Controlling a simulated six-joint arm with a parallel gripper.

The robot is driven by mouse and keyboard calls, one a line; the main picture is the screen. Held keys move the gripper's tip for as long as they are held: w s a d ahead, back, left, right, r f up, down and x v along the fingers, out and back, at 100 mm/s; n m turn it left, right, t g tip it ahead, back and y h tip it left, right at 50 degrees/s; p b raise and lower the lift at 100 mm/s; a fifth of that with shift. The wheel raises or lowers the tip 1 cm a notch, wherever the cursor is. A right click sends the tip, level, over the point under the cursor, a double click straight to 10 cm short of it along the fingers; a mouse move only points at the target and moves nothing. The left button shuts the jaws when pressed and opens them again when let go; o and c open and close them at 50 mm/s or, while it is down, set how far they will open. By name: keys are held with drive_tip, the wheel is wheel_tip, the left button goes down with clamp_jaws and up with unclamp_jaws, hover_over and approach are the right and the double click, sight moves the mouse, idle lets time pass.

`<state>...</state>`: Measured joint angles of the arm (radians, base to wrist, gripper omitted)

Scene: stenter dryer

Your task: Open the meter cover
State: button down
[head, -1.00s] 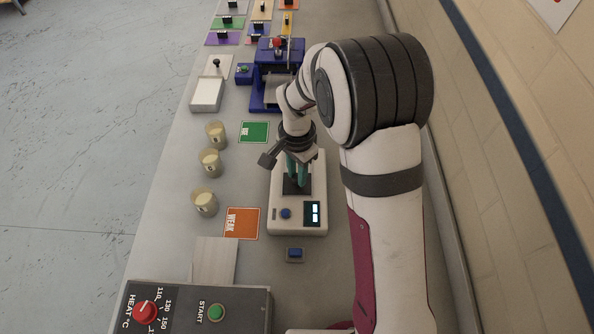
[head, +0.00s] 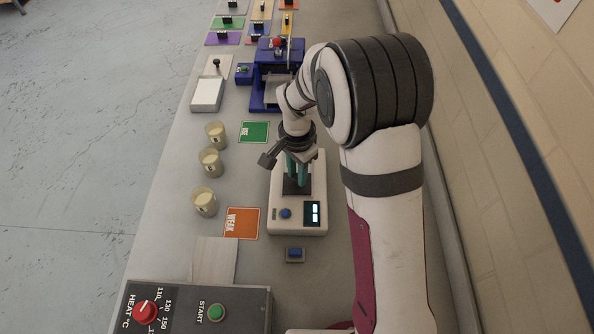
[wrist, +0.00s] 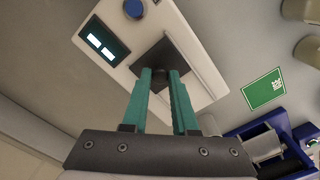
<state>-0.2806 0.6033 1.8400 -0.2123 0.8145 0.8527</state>
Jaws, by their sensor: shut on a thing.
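The meter (head: 310,225) is a long white box with a lit display and a blue button at its near end. Its cover (head: 291,190) is a dark square on the top face; it also shows in the wrist view (wrist: 160,52). My gripper (head: 297,178) points down onto the cover. In the wrist view my gripper (wrist: 161,73) has its two green fingers close together over the dark square, shut on the cover. The exact part held is hidden between the fingertips. The cover looks down flat on the meter.
Several cream-filled cups (head: 210,162) stand left of the meter, beside an orange WEAK card (head: 242,223) and a green card (head: 254,132). A blue machine (head: 265,95) stands behind. A small blue button box (head: 295,254) lies in front, and a heat control panel (head: 185,308) is nearest.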

drive_tip(key=shift+w, duration=0.15)
drive_tip(key=w, duration=0.6)
drive_tip(key=shift+w, duration=0.3)
drive_tip(key=c, duration=0.7)
unclamp_jaws()
wheel_tip(320, 180, up, 16)
